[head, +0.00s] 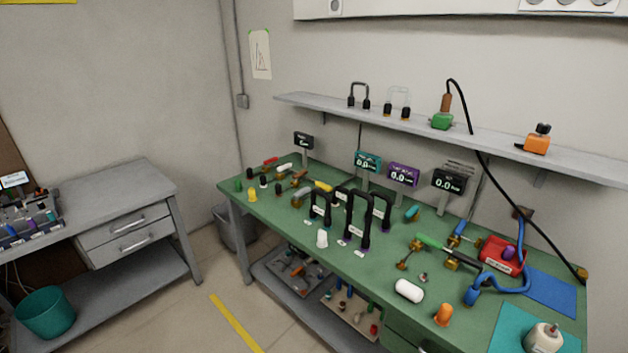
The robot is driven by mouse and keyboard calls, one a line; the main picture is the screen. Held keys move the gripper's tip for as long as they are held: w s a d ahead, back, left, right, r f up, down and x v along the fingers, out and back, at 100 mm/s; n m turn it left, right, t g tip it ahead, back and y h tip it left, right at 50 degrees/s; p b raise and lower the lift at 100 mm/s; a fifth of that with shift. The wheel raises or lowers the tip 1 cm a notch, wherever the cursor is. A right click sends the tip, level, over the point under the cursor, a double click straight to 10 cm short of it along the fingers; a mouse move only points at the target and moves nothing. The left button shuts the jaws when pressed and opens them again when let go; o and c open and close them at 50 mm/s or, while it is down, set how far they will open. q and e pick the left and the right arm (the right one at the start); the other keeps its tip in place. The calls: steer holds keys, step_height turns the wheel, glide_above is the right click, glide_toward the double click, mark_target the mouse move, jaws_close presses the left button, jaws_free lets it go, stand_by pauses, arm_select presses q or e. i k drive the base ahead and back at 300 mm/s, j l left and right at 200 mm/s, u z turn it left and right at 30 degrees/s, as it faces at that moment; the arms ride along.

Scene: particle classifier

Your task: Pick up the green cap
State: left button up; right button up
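A small green cap-like piece (238,185) stands at the far left end of the green-topped workbench (375,263). It is small in the picture, so its exact shape is hard to tell. A yellow cap-like piece (252,195) and a small black piece (250,173) stand close to it. Neither of my grippers shows in the head view.
Black U-shaped frames (358,217) and a white piece (322,239) stand mid-bench. A blue hose (482,289), a red tray (500,254) and an orange piece (443,314) crowd the right. A wall shelf (460,134) overhangs the back. The floor in front is clear.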

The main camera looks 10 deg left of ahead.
mark_target(237, 182)
steer(key=i+j+z, duration=0.15)
steer(key=j+z, duration=1.35)
steer(key=k+j+z, duration=0.1)
steer(key=j+z, duration=0.4)
steer(key=j, duration=0.1)
